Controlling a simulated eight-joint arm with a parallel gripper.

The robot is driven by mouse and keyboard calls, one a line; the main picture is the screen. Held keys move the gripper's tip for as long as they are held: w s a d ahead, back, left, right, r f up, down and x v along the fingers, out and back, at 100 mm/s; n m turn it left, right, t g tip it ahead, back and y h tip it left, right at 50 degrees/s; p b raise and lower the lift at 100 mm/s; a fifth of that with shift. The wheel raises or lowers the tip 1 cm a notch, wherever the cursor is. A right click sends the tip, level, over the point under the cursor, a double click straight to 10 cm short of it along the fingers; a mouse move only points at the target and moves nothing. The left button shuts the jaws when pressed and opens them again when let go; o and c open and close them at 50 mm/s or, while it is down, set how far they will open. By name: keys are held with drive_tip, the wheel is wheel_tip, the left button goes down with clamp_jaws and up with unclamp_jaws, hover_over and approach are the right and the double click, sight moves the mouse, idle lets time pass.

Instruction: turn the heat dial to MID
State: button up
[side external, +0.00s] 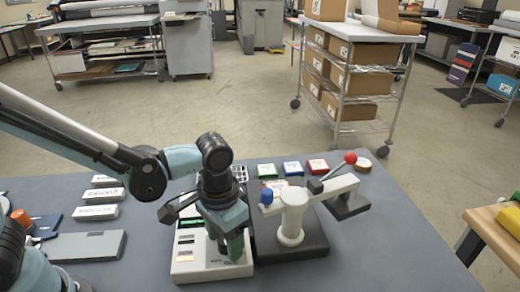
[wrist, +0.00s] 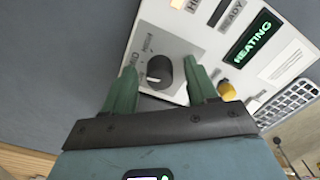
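The white control box (side external: 184,268) stands on the grey table under my gripper (side external: 228,252). In the wrist view its panel (wrist: 190,25) carries the dark round heat dial (wrist: 160,72) on a grey plate. A pale pointer mark shows on the dial's left side. Lettering that seems to read MID lies just left of the dial, with another small label above it. My gripper (wrist: 162,88) is open, with one green finger on each side of the dial and small gaps visible. In the side view the gripper hides the dial.
A green display (wrist: 254,36) reads HEATING, and a yellow knob (wrist: 227,90) sits right of the fingers. A lever device with a red ball (side external: 350,158) and blue knob (side external: 266,196) stands close right of the box. White labelled blocks (side external: 98,195) lie to the left.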

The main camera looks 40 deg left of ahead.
wheel_tip(320, 180, up, 12)
idle(0.9)
drive_tip(key=a+f+n+t, duration=0.2)
drive_tip(key=a+t, duration=0.5)
drive_tip(key=a, duration=0.7)
drive_tip(key=shift+f, duration=0.25)
